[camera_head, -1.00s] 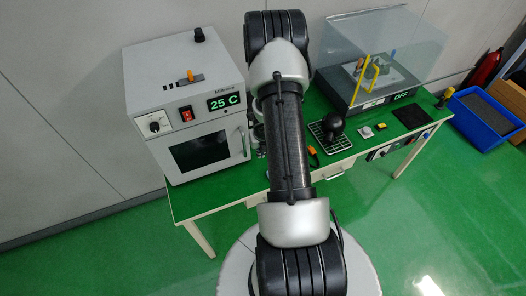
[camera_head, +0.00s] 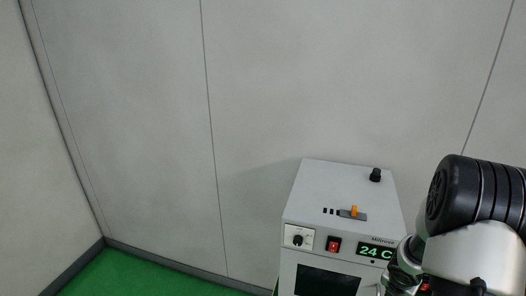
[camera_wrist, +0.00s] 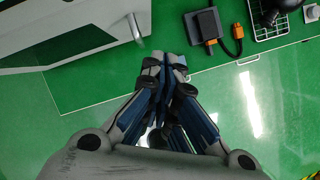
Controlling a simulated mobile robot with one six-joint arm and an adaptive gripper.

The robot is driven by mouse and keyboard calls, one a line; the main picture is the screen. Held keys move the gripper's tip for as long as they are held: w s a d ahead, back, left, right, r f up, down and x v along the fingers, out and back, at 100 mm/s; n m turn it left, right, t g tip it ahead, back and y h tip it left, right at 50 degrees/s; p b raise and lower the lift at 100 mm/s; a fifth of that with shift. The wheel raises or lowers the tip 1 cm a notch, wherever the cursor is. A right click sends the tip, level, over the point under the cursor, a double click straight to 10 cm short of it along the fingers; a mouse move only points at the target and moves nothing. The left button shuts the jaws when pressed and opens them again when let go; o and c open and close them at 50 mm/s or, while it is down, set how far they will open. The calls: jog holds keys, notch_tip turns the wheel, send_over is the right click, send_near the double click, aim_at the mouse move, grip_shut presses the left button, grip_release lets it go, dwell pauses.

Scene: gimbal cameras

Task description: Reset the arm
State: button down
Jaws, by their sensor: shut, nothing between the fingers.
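My gripper (camera_wrist: 165,62) is shut and empty in the wrist view, its fingertips together over the green bench top near its front edge. In the head view my arm stands at the lower right, and the gripper cannot be made out there.
A white oven (camera_head: 330,225) reading 24 C stands at the lower middle of the head view; its open door (camera_wrist: 75,45) seems to show in the wrist view. A black box (camera_wrist: 204,26) with an orange plug (camera_wrist: 238,32) and a wire rack (camera_wrist: 272,20) lie on the bench.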

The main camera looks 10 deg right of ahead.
jog(key=s+a+r+m+h+b, duration=0.2)
jog(key=a+r+m+b, duration=0.7)
jog(key=a+m+b, duration=0.3)
jog(key=s+a+f+m+t+y+b, duration=0.1)
jog(key=s+a+m+b, duration=0.4)
jog(key=a, duration=0.5)
jog(key=s+a+f+m+y+b, duration=0.4)
jog(key=s+a+m, duration=0.3)
jog(key=s+a, duration=0.2)
jog(key=shift+s+a+f+m+t+y+b, duration=0.35)
jog(key=shift+a+b, duration=0.25)
jog(key=shift+a, duration=0.3)
